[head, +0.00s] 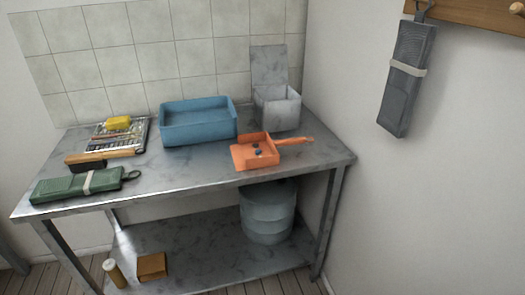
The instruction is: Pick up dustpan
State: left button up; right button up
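The orange dustpan (254,152) lies on the right part of the grey metal table (205,174). Its handle (293,140) points right, toward the table's right edge. A few small dark blue bits and a small orange bit lie in the pan. Neither of my grippers shows in the head view.
A blue bin (198,123) and an open-lidded grey box (278,107) stand behind the dustpan. A brush (86,163), green strapped roll (80,186) and rack with a yellow sponge (118,123) lie left. A bucket (267,212) stands on the lower shelf. The table's front middle is clear.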

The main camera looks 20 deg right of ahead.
aim_at(244, 154)
jog(key=u, duration=1.55)
jog(key=i, duration=1.4)
jog(key=z, duration=2.3)
